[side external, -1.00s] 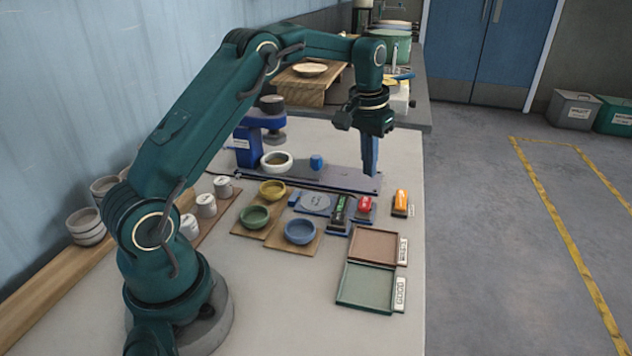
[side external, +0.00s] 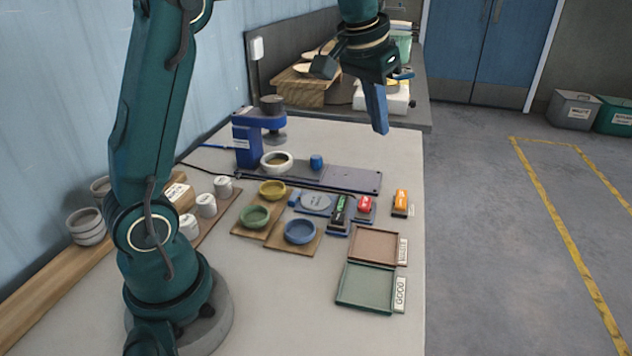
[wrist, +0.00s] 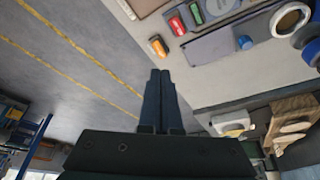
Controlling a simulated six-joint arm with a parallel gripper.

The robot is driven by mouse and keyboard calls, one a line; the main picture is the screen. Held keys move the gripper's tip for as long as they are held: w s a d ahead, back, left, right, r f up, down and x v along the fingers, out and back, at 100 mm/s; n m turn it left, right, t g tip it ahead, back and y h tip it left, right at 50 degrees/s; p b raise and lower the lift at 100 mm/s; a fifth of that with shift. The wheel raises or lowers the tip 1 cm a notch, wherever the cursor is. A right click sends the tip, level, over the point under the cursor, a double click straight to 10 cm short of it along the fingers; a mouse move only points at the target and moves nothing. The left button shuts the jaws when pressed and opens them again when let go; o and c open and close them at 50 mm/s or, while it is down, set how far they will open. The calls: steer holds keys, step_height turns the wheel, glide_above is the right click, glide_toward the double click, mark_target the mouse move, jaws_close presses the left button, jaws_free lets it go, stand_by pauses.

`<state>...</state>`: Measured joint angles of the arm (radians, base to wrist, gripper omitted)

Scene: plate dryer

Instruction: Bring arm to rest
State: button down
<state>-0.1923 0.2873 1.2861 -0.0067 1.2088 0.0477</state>
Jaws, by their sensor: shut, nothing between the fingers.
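My gripper (side external: 379,127) is shut and empty. It hangs in the air above the far right part of the light worktop (side external: 330,240), its fingers tilted slightly. In the wrist view my gripper (wrist: 160,75) shows its two fingers together with nothing between them. My arm stands raised at the left of the worktop in the side external view.
A blue press (side external: 246,140) and a white ring (side external: 277,162) stand below. Bowls, including a blue one (side external: 300,231), red and orange blocks, a brown tray (side external: 375,246) and a green tray (side external: 364,287) lie nearer. A back counter holds a wooden stand (side external: 300,86).

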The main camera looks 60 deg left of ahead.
steer(key=s+d+r+t, duration=0.1)
steer(key=s+d+r, duration=0.25)
steer(key=s, duration=0.35)
steer(key=s+d+f+m, duration=0.1)
steer(key=s+d+f, duration=0.2)
steer(key=s+f, duration=0.5)
steer(key=s, duration=0.5)
steer(key=shift+f+m+h, duration=0.3)
steer(key=shift+f+h, duration=0.05)
steer(key=shift+h, duration=0.05)
